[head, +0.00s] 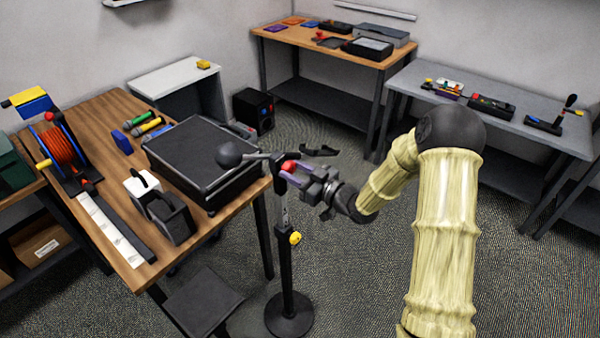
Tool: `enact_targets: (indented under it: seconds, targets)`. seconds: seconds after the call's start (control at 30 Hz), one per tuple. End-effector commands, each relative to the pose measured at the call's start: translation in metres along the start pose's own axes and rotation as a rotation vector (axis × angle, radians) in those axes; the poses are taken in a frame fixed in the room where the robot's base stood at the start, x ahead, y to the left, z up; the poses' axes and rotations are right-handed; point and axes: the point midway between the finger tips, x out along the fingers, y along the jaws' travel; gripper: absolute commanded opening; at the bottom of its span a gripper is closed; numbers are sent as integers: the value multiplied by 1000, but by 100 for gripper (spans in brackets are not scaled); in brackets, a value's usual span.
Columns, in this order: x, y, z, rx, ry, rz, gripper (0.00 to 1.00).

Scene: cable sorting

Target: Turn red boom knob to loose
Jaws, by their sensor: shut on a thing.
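A black microphone stand with a round base (289,313) stands on the floor beside the wooden table's right edge. A boom arm (256,156) with a dark ball end reaches left from its top over the black case. The red boom knob (289,166) shows at the top of the stand. A yellow knob (295,238) sits lower on the pole. My gripper (300,177) comes from the right and is shut at the stand's top, right at the red knob. Its fingers partly hide the knob, and I cannot tell how far the knob is turned.
The wooden table (110,110) at left holds a black case (195,150), a red cable reel (62,145) and microphones. A black stool (203,302) stands left of the stand's base. A grey bench (540,140) stands at right. Carpet is clear behind the stand.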

Motion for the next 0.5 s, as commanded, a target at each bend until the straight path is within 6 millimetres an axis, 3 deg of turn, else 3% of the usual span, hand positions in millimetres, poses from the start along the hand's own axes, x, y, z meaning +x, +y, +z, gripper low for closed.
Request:
enact_targets:
  seconds: [0.5]
  targets:
    - [6, -3, 3, -315, 13, -1, 15]
